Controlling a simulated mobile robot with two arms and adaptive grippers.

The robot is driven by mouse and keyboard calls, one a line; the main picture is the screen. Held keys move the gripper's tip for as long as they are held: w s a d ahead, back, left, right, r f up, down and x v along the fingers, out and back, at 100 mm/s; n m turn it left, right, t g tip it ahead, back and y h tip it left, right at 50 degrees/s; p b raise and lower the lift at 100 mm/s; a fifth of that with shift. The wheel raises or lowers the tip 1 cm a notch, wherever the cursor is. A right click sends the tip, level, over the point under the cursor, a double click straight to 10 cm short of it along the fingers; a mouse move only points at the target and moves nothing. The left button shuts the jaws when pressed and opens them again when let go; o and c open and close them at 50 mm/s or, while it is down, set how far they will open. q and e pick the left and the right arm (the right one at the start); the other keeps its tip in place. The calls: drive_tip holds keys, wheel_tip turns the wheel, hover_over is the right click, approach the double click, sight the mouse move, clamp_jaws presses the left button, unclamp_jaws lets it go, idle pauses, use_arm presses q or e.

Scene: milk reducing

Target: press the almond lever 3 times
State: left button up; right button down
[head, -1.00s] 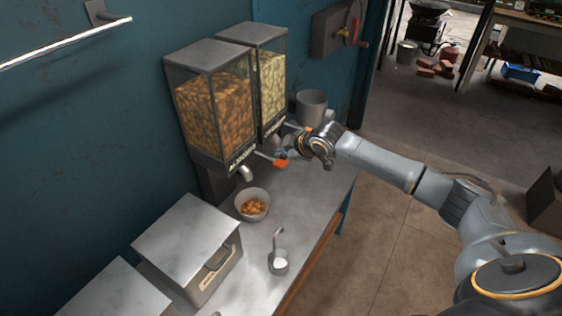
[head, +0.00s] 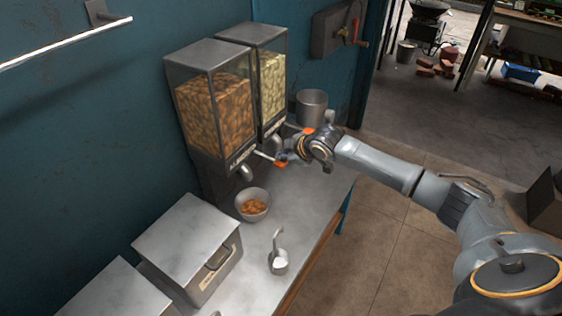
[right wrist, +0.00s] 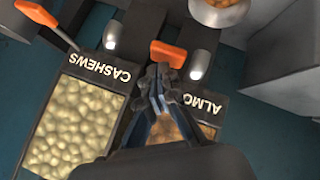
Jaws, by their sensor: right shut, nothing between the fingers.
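The almond dispenser (head: 213,112) is a clear hopper of brown nuts on the blue wall side of the counter. Its lever, with an orange tip (head: 281,164), sticks out to the right. The lever tip also shows in the right wrist view (right wrist: 169,54), beside the label starting "ALMO". My right gripper (head: 284,155) is shut and empty, with its fingertips (right wrist: 160,72) right at the orange tip; I cannot tell whether they touch. A bowl (head: 240,206) with some almonds stands below the almond spout (head: 245,172). My left gripper is not in view.
The cashew dispenser (head: 271,85) stands close behind, with its own orange lever (right wrist: 34,12).

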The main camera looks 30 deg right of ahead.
drive_tip(key=shift+s+f+b, duration=0.1)
drive_tip(key=shift+f+b, duration=0.25)
drive_tip(key=shift+f, duration=0.9)
idle(0.7)
idle(0.3)
drive_tip(key=shift+r+p, duration=1.75)
drive_tip(key=shift+p, duration=0.15)
drive_tip(key=shift+r, duration=0.15)
wheel_tip(320, 180, up, 5)
drive_tip(key=p, duration=0.5)
